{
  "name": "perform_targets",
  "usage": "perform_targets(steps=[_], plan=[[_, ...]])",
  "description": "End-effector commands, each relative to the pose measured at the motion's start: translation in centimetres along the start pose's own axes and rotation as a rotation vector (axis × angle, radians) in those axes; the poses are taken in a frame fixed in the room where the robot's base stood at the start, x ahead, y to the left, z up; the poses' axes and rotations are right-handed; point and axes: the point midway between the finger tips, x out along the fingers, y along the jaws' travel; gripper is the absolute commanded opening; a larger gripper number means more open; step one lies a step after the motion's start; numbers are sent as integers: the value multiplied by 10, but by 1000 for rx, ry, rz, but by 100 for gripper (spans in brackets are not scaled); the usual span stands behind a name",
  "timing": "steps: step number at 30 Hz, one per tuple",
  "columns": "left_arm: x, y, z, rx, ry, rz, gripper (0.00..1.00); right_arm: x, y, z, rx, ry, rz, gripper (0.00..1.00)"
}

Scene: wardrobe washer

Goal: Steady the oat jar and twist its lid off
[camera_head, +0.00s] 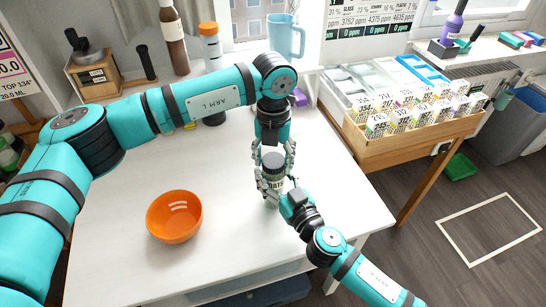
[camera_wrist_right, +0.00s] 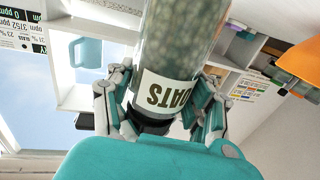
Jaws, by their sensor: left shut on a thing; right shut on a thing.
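The oat jar (camera_head: 274,184) stands upright on the white table, with a dark lid (camera_head: 273,160) and a label reading OATS. My left gripper (camera_head: 275,165) reaches down from above, its fingers on both sides of the lid and shut on it. My right gripper (camera_head: 273,192) comes from the front right and is shut on the jar body. The lid seems seated on the jar.
An orange bowl (camera_head: 174,217) sits left of the jar. A brown bottle (camera_head: 174,38), an orange-capped bottle (camera_head: 210,45) and a blue jug (camera_head: 286,38) stand at the back. A wooden crate of labelled packets (camera_head: 410,110) stands at the right. The table front is clear.

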Motion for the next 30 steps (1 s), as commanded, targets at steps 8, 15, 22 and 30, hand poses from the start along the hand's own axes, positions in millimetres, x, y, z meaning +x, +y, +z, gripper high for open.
perform_targets(steps=[8, 15, 22, 30], plan=[[0, -1, 0, -622, 1, 0, 15, 0, 0, 0, -1, 0, 0, 0], [-1, -1, 0, -1112, 0, -1, 15, 0, 0, 0, -1, 0, -1, 0], [-1, 0, 1, -1256, -1, -1, 15, 0, -1, 0, -1, 0, -2, 0], [-1, 0, 1, -1257, -1, -2, 15, 0, -1, 0, 0, 0, -2, 0]])
